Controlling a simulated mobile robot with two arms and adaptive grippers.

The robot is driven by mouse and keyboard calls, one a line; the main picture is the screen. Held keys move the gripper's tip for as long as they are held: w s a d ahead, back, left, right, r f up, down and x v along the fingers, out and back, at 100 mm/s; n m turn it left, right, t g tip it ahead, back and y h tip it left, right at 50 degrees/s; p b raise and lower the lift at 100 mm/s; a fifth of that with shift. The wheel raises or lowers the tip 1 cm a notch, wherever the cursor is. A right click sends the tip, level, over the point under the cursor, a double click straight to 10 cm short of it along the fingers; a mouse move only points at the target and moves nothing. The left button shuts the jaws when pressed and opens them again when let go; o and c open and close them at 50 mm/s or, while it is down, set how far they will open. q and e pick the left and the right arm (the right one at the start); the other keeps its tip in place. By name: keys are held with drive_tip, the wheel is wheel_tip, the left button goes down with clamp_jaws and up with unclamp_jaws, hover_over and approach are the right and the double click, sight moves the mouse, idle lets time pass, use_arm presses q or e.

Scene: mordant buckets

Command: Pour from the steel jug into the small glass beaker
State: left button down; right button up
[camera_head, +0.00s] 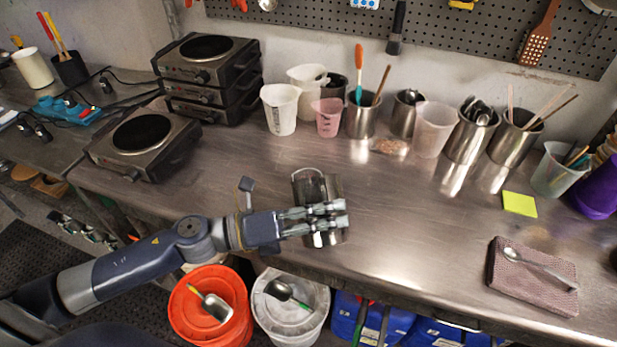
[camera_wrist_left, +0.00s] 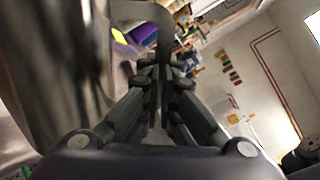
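The steel jug (camera_head: 333,186) is at the middle of the bench, partly hidden behind my left gripper (camera_head: 322,216). In the left wrist view the jug's shiny body (camera_wrist_left: 55,70) fills the left side, and its handle strap curves down between the fingertips of my left gripper (camera_wrist_left: 163,78). The fingers look closed on that handle. I cannot tell whether the jug touches the bench. What is in the jug does not show. I cannot make out a small glass beaker for certain; the jug and gripper may hide it. My right gripper is not in view.
Steel canisters (camera_head: 362,118), a translucent cup (camera_head: 432,130), a pink measuring cup (camera_head: 328,117) and white jugs (camera_head: 281,108) line the back. Hot plates (camera_head: 142,140) stand left. A folded cloth (camera_head: 530,285) with a spoon lies right. Bench right of the jug is clear.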

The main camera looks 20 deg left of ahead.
sight(328, 232)
use_arm(q)
drive_tip(key=shift+w+r+p, duration=0.15)
drive_tip(key=shift+r+p, duration=0.3)
idle(1.0)
drive_tip(key=shift+w+a+r+n+p, duration=0.15)
drive_tip(key=shift+r+n+p, duration=0.15)
drive_tip(key=shift+n, duration=0.2)
idle(1.0)
drive_tip(key=f+m+b, duration=0.1)
drive_tip(key=b, duration=0.1)
drive_tip(key=s+f+m+b, duration=0.1)
drive_tip(key=f+b, duration=0.1)
drive_tip(key=s+d+f+m+b, duration=0.1)
drive_tip(key=f+b, duration=0.1)
drive_tip(key=shift+r, duration=0.2)
drive_tip(key=shift+s+d+f+m+b, duration=0.15)
drive_tip(key=shift+f+m+b, duration=0.15)
drive_tip(key=shift+f, duration=0.15)
drive_tip(key=shift+s+d+f+m+b, duration=1.3)
drive_tip(key=shift+s+f+m+b, duration=1)
drive_tip(key=shift+f+m+b, duration=1.95)
wheel_tip(328, 232, up, 6)
drive_tip(key=p, duration=0.5)
drive_tip(key=shift+r, duration=0.25)
